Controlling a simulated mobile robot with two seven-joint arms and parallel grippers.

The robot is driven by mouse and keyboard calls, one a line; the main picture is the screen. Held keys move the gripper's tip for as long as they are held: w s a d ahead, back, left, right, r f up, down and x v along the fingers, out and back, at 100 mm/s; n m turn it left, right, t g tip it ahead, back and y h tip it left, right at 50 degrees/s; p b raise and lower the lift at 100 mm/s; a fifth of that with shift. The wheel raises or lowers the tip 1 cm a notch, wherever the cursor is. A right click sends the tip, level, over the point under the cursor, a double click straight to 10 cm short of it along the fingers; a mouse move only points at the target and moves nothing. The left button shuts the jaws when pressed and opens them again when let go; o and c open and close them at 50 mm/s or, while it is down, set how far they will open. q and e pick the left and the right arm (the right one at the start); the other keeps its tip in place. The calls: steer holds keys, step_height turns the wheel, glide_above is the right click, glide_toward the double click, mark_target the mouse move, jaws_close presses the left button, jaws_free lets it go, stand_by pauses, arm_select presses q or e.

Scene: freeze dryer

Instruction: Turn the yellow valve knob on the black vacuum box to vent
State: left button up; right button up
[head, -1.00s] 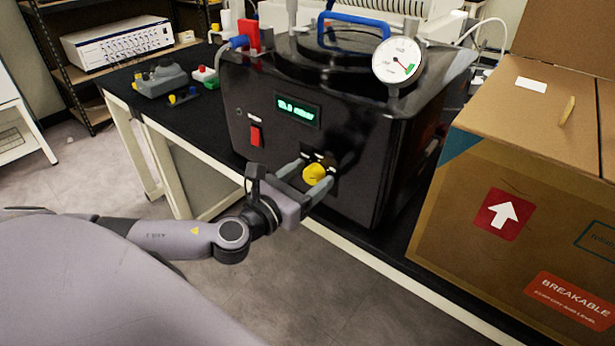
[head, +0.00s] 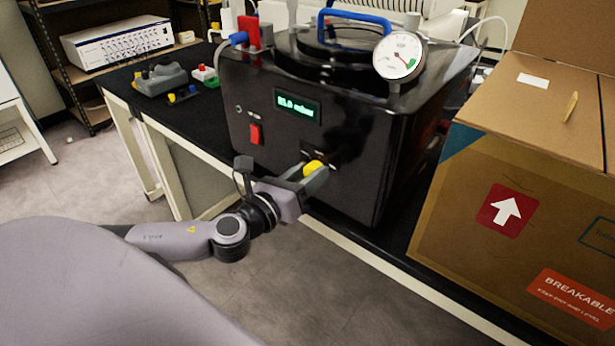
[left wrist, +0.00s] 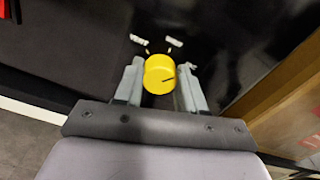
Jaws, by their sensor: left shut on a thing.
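The black vacuum box (head: 345,150) stands on the black-topped table, with a green lit display (head: 297,107) and a red switch (head: 256,134) on its front. In the left wrist view a finger (left wrist: 190,90) stands close beside the knob. My right gripper is not in view.
A large cardboard box (head: 480,215) stands close to the right of the vacuum box. A round gauge (head: 399,56) rises from the box top. A grey device (head: 161,78) and small coloured parts lie on the table at left.

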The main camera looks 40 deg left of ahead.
arm_select(q)
steer(key=n, duration=1.1)
steer(key=shift+a, duration=0.15)
steer(key=n, duration=0.3)
steer(key=shift+n+p, duration=0.3)
steer(key=shift+n, duration=0.1)
steer(key=n+p, duration=0.1)
steer(key=n, duration=0.1)
steer(key=shift+n, duration=0.3)
steer(key=shift+f+n+p, duration=0.1)
steer(key=shift+n+p, duration=0.5)
steer(key=shift+n, duration=0.8)
